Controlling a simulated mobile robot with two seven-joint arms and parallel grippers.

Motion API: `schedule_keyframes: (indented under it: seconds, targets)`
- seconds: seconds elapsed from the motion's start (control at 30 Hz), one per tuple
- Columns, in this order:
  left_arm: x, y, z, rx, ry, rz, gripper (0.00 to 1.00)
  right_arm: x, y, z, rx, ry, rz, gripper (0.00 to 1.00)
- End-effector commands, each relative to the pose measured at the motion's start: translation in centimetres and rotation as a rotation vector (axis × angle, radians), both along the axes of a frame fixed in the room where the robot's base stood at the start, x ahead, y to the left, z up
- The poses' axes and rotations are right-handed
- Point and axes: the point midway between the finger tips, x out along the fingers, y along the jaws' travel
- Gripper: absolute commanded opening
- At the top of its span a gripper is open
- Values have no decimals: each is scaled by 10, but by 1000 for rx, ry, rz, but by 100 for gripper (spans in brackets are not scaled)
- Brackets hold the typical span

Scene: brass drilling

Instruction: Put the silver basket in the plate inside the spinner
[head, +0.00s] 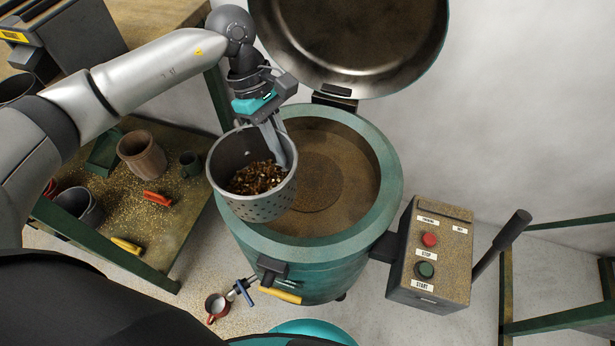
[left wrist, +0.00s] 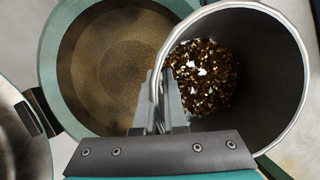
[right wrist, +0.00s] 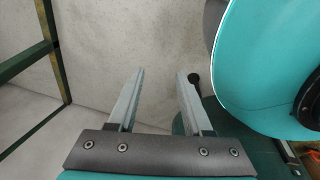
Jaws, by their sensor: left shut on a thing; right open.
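The silver basket (head: 252,205) is perforated and holds brass chips. My left gripper (head: 275,145) is shut on its rim and holds it upright over the left part of the spinner's opening. The basket also shows in the left wrist view (left wrist: 270,75), with the left fingertips (left wrist: 163,100) on its rim. The spinner (head: 385,165) is a green drum with its lid (head: 350,40) open. The round plate (head: 318,180) lies inside on its floor, empty, partly hidden by the basket. My right gripper (right wrist: 158,95) is open and empty, away from these things.
A control box (head: 430,250) with red and green buttons and a lever (head: 505,240) stand right of the spinner. A shelf at left holds a brown pot (head: 142,157) and other containers.

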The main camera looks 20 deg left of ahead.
Motion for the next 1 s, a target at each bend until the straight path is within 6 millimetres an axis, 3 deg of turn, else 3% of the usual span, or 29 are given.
schedule_keyframes:
  seconds: [0.13,0.6,0.8,1.0]
  targets:
    - [18,3,13,-2,-3,303,0,-5,0,-2,0,11,-1,50]
    - [65,17,56,-6,0,1145,0,8,2,-1,3,-10,0,50]
    - [81,23,73,-8,3,1431,0,13,3,-1,4,-17,0,50]
    - [88,28,82,-6,6,1588,0,15,3,-1,4,-17,0,50]
